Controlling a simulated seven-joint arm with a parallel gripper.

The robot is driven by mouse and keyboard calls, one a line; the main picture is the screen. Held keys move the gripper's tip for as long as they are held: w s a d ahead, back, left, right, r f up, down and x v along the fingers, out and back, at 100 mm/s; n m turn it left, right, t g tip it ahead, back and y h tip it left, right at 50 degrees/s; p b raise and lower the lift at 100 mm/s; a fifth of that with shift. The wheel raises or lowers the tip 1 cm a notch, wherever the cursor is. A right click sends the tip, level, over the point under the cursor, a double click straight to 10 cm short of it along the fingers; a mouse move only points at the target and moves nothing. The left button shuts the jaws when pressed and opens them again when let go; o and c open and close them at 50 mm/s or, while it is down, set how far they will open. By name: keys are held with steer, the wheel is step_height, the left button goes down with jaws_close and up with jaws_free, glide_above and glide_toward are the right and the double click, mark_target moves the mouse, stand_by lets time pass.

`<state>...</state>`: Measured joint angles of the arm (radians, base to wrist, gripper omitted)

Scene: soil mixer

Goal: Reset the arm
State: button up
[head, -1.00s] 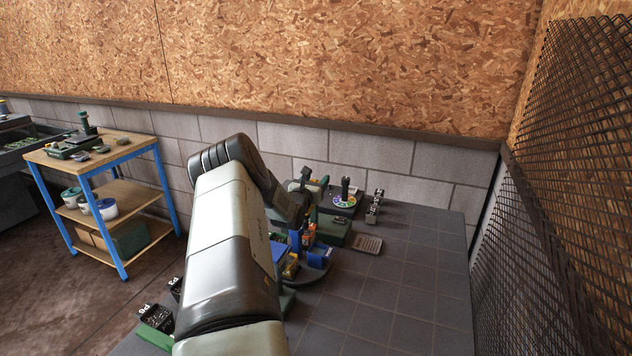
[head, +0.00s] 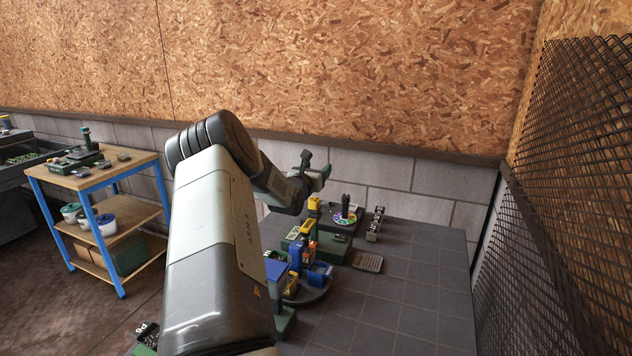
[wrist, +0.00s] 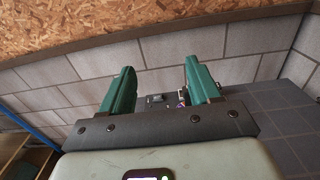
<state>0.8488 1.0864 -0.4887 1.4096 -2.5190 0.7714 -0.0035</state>
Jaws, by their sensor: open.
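My gripper (head: 316,172) is raised in the head view, above the far left part of the tiled table and in front of the grey block wall. In the wrist view my gripper (wrist: 160,88) shows two green fingers spread well apart, with nothing between them but the wall and a bit of the table behind. It is open and empty. My arm hides the near left part of the table.
The dark tiled table (head: 400,290) holds a cluster with a blue container (head: 298,256), a yellow-topped post (head: 313,205) and a grey tray (head: 367,261). A blue-legged cart (head: 98,180) stands left, a mesh fence (head: 565,200) right. The table's right side is clear.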

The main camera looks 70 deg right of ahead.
steer(key=shift+r, duration=0.15)
stand_by(0.4)
steer(key=w+a+r+m+g+y, duration=0.1)
steer(key=w+a+r+m, duration=0.2)
steer(key=a+r+m, duration=0.45)
steer(key=w+a+r+m+g+y, duration=0.15)
steer(key=w+a+r+m, duration=0.3)
steer(key=a+r, duration=0.55)
steer(key=a+m+t+y, duration=0.4)
steer(key=a+m+y, duration=0.15)
steer(key=a, duration=1.95)
steer(key=s+a+t+y, duration=0.1)
steer(key=s+a+y, duration=0.2)
steer(key=a, duration=0.7)
steer(key=s+a+f+t+y, duration=0.1)
steer(key=s+a+y, duration=0.2)
steer(key=a, duration=0.7)
steer(key=s+a+f+t+y, duration=0.1)
steer(key=s+a+y, duration=0.3)
steer(key=a, duration=0.6)
steer(key=shift+s+a+f+t, duration=0.2)
steer(key=shift+s+t, duration=0.15)
steer(key=shift+s, duration=0.4)
